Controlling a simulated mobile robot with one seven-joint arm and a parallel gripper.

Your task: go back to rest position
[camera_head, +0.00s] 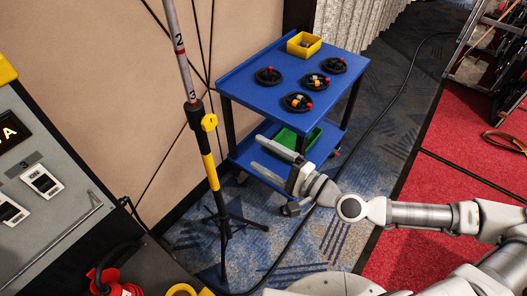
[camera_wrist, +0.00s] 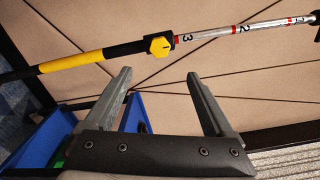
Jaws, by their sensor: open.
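My gripper (camera_head: 276,153) is open and empty in the head view. It hangs in the air in front of the blue cart (camera_head: 238,82), between its top and the floor, with its fingers pointing left toward the pole stand. My arm reaches in from the right. In the wrist view my gripper (camera_wrist: 160,90) shows two separated grey fingers with nothing between them. Behind them are a beige wall panel and the pole (camera_wrist: 110,52) with its yellow knob.
The cart's top holds several black round holders (camera_head: 268,76) and a yellow bin (camera_head: 304,44); a green bin (camera_head: 296,139) sits below. A marked pole stand (camera_head: 209,160) stands left of my gripper. A cable (camera_head: 377,117) crosses the carpet.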

